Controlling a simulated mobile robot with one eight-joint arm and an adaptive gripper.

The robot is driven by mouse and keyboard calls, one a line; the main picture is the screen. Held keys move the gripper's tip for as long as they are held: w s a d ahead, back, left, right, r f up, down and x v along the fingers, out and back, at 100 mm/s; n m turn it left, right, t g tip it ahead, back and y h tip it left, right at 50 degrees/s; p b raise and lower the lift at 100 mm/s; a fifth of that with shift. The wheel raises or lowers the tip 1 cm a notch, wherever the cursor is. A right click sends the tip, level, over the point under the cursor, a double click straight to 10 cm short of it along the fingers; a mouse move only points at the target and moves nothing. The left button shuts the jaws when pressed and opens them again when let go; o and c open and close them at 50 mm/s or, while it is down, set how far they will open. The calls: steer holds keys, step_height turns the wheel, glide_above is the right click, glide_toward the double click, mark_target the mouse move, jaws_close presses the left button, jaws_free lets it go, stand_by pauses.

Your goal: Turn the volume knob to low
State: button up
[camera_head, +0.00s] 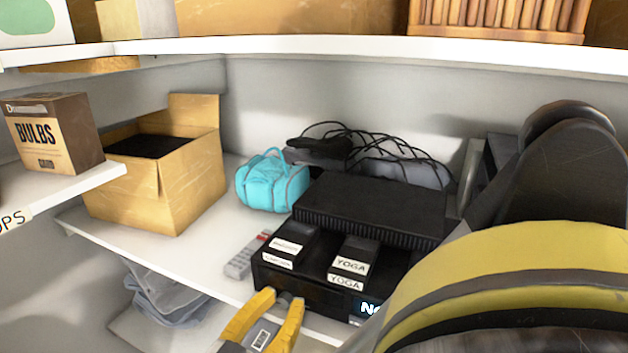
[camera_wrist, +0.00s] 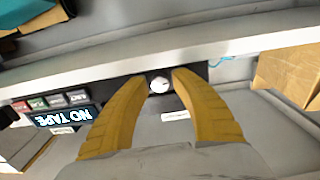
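The volume knob (camera_wrist: 159,86) is a small round white dial on the front of the black tape player (camera_wrist: 120,88). In the wrist view it sits between the two yellow fingertips of my gripper (camera_wrist: 160,77), with a gap to each side. Whether a finger touches it I cannot tell. In the head view my gripper (camera_head: 283,297) is open at the left part of the front of the tape player (camera_head: 315,294), and the knob does not show there. The player's lit display (camera_wrist: 68,116) reads "NO TAPE".
Two labelled tapes (camera_head: 290,245) (camera_head: 355,258) rest on the player, with a black box (camera_head: 370,208) behind. A grey remote (camera_head: 245,256) lies left of it. A teal bag (camera_head: 270,183) and an open cardboard box (camera_head: 180,190) stand farther left. An upper shelf (camera_head: 330,50) runs above.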

steer(key=v, duration=0.7)
steer(key=shift+s, duration=0.3)
steer(key=shift+a, duration=0.1)
